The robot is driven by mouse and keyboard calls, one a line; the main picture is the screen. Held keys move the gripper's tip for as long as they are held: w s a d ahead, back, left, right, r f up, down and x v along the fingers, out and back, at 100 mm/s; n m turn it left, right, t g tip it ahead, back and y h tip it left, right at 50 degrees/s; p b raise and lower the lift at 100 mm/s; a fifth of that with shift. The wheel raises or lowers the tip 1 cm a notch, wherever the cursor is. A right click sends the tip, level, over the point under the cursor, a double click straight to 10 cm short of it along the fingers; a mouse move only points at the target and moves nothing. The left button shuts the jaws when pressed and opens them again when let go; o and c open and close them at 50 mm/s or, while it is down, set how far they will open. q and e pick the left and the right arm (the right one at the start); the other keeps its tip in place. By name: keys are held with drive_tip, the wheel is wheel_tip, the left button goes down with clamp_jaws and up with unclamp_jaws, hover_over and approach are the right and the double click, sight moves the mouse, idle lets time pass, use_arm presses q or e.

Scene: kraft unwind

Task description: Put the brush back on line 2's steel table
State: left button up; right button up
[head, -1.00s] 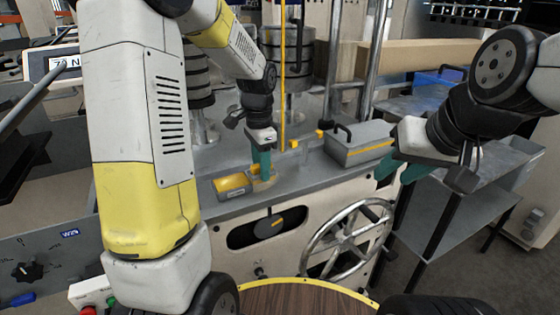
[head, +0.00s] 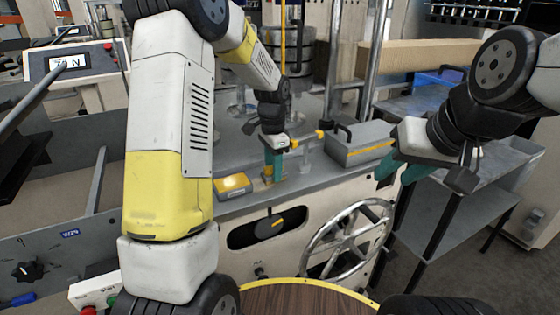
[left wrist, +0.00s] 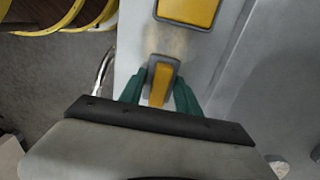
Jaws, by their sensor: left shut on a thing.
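The brush, a small yellow-orange block with a grey rim, shows between the teal fingers of my left gripper (left wrist: 160,95) in the left wrist view (left wrist: 161,80). In the head view my left gripper (head: 273,170) is shut on the brush (head: 267,172) at the machine's grey ledge; the fingers hide most of it. I cannot tell whether the brush touches the ledge. My right gripper (head: 397,175) is open and empty, in front of a grey steel table (head: 490,162) at the right. No line number is readable on that table.
A yellow-topped box (head: 233,186) sits on the ledge just left of the brush. A grey case with a handle (head: 358,146) stands to the right. A handwheel (head: 347,235) sticks out below. A round wooden top (head: 300,298) is in front.

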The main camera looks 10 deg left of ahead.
use_arm(q)
drive_tip(key=o, duration=1.3)
drive_tip(key=shift+f, duration=0.1)
drive_tip(key=s+a+r+n+t, duration=0.1)
drive_tip(key=s+r, duration=0.2)
drive_tip(key=r, duration=0.6)
drive_tip(key=s+r+n+t, duration=0.1)
drive_tip(key=s+r, duration=0.2)
drive_tip(key=r, duration=0.5)
drive_tip(key=s+a+r+n+t+h, duration=0.1)
drive_tip(key=s+n+t, duration=0.3)
drive_tip(key=s, duration=1.5)
drive_tip(key=n+h, duration=0.1)
drive_tip(key=n, duration=0.3)
drive_tip(key=shift+a+r+n, duration=0.2)
drive_tip(key=shift+r+n, duration=0.05)
drive_tip(key=shift+n, duration=0.05)
